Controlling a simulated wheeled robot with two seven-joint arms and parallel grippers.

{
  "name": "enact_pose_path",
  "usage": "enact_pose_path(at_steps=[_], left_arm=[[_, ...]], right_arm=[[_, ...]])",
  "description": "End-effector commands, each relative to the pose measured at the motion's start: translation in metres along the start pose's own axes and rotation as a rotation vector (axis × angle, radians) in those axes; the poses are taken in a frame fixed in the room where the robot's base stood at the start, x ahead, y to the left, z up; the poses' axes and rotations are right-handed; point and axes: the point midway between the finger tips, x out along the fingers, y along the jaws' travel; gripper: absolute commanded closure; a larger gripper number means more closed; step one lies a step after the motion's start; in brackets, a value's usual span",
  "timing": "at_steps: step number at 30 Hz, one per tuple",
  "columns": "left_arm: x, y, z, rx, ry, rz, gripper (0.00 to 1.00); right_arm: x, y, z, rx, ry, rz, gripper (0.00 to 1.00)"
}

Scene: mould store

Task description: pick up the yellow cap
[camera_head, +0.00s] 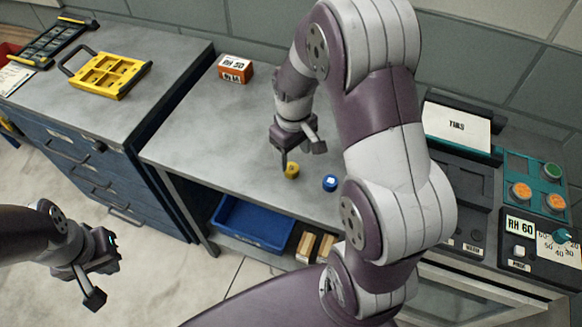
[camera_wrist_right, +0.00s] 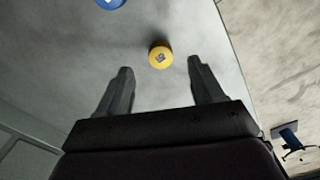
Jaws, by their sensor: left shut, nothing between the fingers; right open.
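The yellow cap (camera_head: 291,171) stands on the grey bench top near its front edge. In the right wrist view the yellow cap (camera_wrist_right: 160,56) lies ahead of the fingertips, centred roughly between them. My right gripper (camera_head: 300,162) is open and empty, above and beside the cap; its two fingers (camera_wrist_right: 160,72) show apart in the wrist view. A blue cap (camera_head: 330,183) stands to the right of the yellow one; it also shows at the top of the wrist view (camera_wrist_right: 110,3). My left gripper (camera_head: 106,277) is shut and empty, low at the left, over the floor.
An orange box (camera_head: 235,69) stands at the back of the bench. A yellow mould tray (camera_head: 106,75) lies on the left cabinet. A blue bin (camera_head: 252,222) sits on the shelf below. A control panel (camera_head: 536,182) is at the right. The bench left of the cap is clear.

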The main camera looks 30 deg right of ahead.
Motion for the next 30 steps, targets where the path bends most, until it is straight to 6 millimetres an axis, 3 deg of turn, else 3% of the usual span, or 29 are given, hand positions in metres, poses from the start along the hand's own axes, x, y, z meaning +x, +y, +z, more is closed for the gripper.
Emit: enact_pose_path(at_steps=[9,17,22,23,30], left_arm=[[-0.003,0.0,-0.001,0.0,0.0,0.0,1.0],[-0.003,0.0,-0.001,0.0,0.0,0.0,1.0],[-0.003,0.0,-0.001,0.0,0.0,0.0,1.0],[-0.003,0.0,-0.001,0.0,0.0,0.0,1.0],[-0.003,0.0,-0.001,0.0,0.0,0.0,1.0]], right_arm=[[0.051,-0.001,-0.004,0.0,-0.002,-0.001,0.33],[0.055,-0.001,-0.004,0.001,0.001,0.001,0.33],[0.055,-0.001,-0.004,0.001,0.001,0.001,0.88],[0.055,-0.001,-0.004,0.001,0.001,0.001,0.92],[0.054,-0.001,-0.004,0.0,0.001,0.001,0.92]])
